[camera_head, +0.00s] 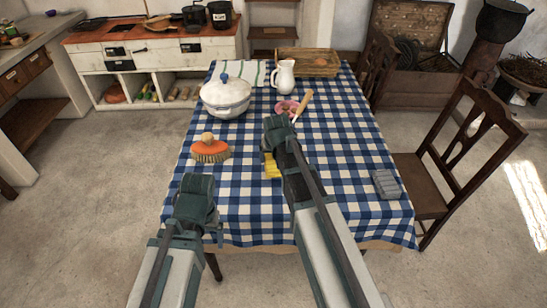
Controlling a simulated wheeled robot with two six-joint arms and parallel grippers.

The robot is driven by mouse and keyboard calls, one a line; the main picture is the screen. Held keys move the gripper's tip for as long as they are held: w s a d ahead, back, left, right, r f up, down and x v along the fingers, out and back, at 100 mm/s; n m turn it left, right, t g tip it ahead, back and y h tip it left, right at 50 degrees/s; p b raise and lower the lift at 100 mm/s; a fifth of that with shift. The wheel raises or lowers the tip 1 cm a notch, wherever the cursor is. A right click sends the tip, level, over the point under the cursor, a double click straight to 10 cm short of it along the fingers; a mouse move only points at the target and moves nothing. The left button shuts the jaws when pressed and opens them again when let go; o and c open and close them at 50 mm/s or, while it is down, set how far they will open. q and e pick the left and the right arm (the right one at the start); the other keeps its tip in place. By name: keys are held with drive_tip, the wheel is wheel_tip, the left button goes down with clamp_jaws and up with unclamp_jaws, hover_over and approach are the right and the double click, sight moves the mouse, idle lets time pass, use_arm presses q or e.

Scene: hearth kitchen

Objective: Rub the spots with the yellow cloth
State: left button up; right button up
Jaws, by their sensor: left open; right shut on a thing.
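The yellow cloth (271,166) shows partly under my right gripper (270,143), over the middle of the blue checked tablecloth (334,150). My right gripper is shut on it; my own arm and gripper hide part of the cloth. I cannot tell whether the cloth touches the table. My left gripper (197,186) is open and empty over the front left of the table, nearer than the orange brush. I cannot make out any spots clearly; some may be hidden under my arms.
An orange-topped brush (210,149) lies at the left. A white tureen (226,98), white jug (285,75), wooden tray (307,63) and pinkish item (285,107) beside a wooden-handled tool (302,105) stand farther back. A grey block (386,184) lies right. A chair (455,160) stands at the right edge.

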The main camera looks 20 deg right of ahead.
drive_tip(key=shift+r+p, duration=0.45)
drive_tip(key=shift+r, duration=0.4)
wheel_tip(320, 180, up, 3)
drive_tip(key=p, duration=0.3)
drive_tip(key=shift+s, duration=0.1)
